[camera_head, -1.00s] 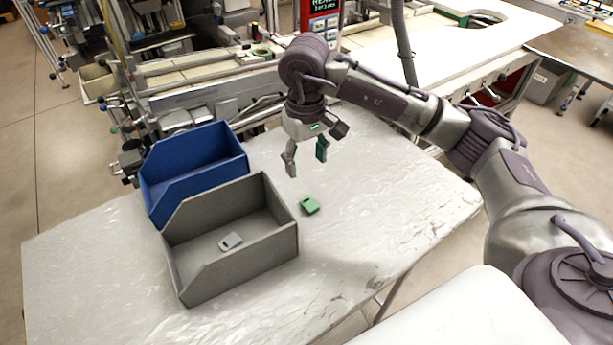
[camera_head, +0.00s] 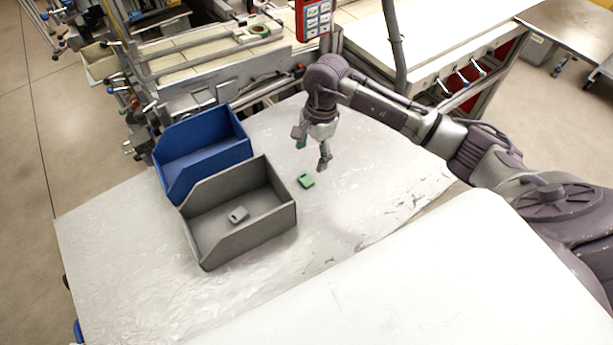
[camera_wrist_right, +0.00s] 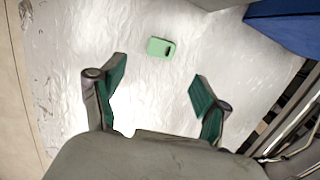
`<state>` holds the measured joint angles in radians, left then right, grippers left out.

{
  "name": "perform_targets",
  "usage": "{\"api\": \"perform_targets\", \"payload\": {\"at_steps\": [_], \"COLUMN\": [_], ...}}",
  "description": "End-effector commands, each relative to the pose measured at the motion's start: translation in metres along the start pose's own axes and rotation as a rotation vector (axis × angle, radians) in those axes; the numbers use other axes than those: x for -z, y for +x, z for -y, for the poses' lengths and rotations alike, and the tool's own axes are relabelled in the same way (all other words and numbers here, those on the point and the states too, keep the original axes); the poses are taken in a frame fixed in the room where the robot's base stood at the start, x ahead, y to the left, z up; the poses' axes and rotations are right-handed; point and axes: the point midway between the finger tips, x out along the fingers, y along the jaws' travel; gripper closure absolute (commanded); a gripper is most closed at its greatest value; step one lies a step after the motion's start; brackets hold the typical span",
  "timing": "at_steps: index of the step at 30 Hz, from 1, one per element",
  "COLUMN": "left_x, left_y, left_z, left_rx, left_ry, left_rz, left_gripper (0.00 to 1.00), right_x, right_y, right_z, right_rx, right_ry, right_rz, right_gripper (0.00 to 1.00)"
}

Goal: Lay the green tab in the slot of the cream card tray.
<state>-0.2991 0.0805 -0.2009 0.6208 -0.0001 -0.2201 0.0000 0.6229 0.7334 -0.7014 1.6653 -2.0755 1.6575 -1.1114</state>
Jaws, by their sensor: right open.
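The green tab (camera_head: 306,180) lies flat on the table, just right of the grey bin. It also shows in the right wrist view (camera_wrist_right: 161,47), with a dark notch near one end. My right gripper (camera_head: 313,157) is open and empty, pointing down above the table near the tab. In the right wrist view its two green-padded fingers (camera_wrist_right: 158,76) are spread wide, with the tab beyond their tips and between their lines. I cannot make out a cream card tray in these views. My left gripper is not in view.
A grey open-front bin (camera_head: 265,228) holds a small grey tab (camera_head: 238,214). A blue bin (camera_head: 213,170) stands behind it, touching or nearly so.

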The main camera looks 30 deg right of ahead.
Motion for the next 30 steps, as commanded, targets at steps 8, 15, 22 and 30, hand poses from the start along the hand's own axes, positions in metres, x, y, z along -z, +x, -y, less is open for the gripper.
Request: {"api": "perform_targets", "payload": {"at_steps": [8,15,22,30], "left_x": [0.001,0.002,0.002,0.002], "left_y": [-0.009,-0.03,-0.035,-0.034], "left_z": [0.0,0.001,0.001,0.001], "left_rx": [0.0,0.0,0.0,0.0], "left_ry": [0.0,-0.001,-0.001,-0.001], "left_rz": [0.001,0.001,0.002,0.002], "left_gripper": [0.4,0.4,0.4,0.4], "right_x": [0.0,-0.004,-0.002,-0.002], "right_y": [0.034,0.058,0.085,0.087], "right_z": [0.0,0.0,0.002,0.002], "right_rx": [-0.001,-0.005,0.0,0.001], "right_ry": [-0.001,0.0,-0.002,-0.003], "right_rz": [0.0,0.003,0.0,-0.001], "right_gripper": [0.25,0.25,0.25,0.32]}}
